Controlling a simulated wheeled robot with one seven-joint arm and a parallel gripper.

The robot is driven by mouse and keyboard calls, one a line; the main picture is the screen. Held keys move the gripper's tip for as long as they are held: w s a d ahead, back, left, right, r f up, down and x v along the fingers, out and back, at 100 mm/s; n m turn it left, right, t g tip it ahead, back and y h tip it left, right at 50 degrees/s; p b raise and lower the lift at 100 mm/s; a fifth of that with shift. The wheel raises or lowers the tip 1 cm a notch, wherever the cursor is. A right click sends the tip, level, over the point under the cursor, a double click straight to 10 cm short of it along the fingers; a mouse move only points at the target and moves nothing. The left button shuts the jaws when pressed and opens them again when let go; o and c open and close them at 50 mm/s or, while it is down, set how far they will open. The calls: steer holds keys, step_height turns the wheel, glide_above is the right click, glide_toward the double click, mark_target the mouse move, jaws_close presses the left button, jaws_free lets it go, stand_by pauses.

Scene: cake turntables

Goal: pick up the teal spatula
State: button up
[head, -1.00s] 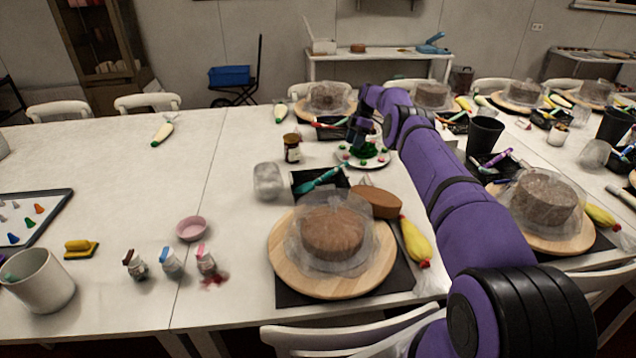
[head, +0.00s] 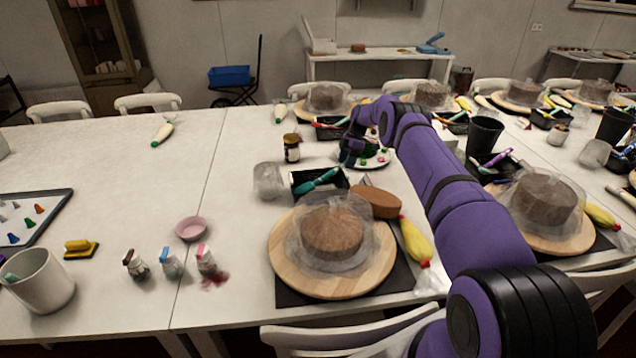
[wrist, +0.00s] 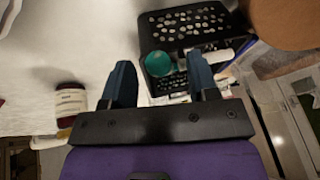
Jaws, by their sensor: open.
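The teal spatula (head: 318,181) lies slanted across a small black basket (head: 338,184) behind the nearest cake. In the wrist view, a rounded teal end of it (wrist: 158,63) shows against the holed wall of the basket (wrist: 195,20). My gripper (head: 348,160) is just behind and above the basket in the head view. In the wrist view, the fingers of my gripper (wrist: 161,70) are spread and empty, with the teal end lined up between them. I cannot tell how far it is from the fingers.
A dark jar (head: 291,148) stands left of my gripper and shows in the wrist view (wrist: 70,102). A clear cup (head: 268,181) stands left of the basket. A wrapped cake (head: 332,232) and a brown block (head: 376,202) are in front. A plate (head: 380,161) is partly behind my gripper.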

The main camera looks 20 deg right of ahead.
steer(key=shift+a+f, duration=0.1)
steer(key=shift+f, duration=0.05)
steer(key=shift+s+f, duration=0.1)
steer(key=shift+s, duration=0.05)
jaws_close()
